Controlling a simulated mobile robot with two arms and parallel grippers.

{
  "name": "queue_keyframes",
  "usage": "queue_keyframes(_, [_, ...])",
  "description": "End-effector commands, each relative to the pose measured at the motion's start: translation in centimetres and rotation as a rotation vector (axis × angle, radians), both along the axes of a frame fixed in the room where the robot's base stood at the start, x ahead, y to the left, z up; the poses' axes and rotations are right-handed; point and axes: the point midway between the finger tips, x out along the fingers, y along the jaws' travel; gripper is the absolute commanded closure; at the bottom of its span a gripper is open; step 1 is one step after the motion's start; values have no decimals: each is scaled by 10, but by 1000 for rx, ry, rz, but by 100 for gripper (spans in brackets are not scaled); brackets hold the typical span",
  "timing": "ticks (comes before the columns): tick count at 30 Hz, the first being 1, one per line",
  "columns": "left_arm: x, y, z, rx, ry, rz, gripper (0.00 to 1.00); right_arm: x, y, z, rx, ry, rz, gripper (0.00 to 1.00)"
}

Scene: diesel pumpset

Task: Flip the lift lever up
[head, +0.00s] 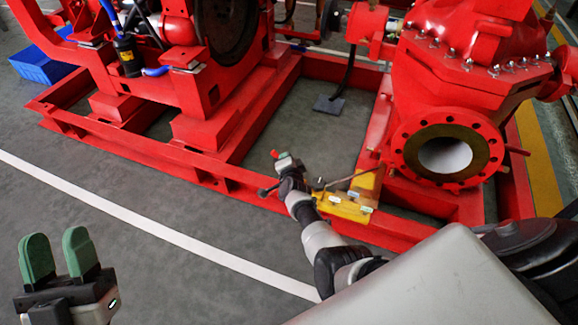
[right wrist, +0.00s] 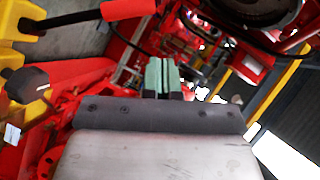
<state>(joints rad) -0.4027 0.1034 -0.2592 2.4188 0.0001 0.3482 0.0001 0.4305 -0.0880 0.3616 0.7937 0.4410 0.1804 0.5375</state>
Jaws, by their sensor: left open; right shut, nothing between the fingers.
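A lever with a red grip (right wrist: 128,9) and a dark rod shows at the top left of the right wrist view, running left toward a yellow block. A small red tip (head: 274,153) beside my right gripper in the head view may be this grip. A black knob (right wrist: 28,85) on another rod shows at the left edge of the right wrist view. My right gripper (head: 286,160) is shut and empty. Its green fingers (right wrist: 161,76) appear clear of the red grip; I cannot tell the distance. My left gripper (head: 60,258) is open and empty, far from the levers.
A yellow labelled block (head: 342,208) sits on the red frame (head: 215,172). A thin rod (head: 345,179) crosses above it. A red pump with a round flange (head: 446,153) stands at the right. A blue crate (head: 38,66) lies at the upper left. The grey floor at left is clear.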

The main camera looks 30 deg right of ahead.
Motion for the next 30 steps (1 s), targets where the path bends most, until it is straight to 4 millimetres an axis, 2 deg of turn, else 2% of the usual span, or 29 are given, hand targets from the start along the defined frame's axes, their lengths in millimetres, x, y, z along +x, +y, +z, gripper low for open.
queue_keyframes(6, [23, -1, -25, 82, 280, 15, 57, -12, 4, 7, -1, 1, 0, 100])
queue_keyframes(15, [35, 5, -71, 186, 664, 37, 57, -27, 11, 13, 0, 1, 0, 100])
queue_keyframes(23, [25, 15, -114, 270, 999, 55, 57, -41, 16, 19, 1, -1, -1, 100])
queue_keyframes(30, [2, 28, -148, 339, 1295, 70, 57, -54, 22, 23, 0, 1, 0, 100])
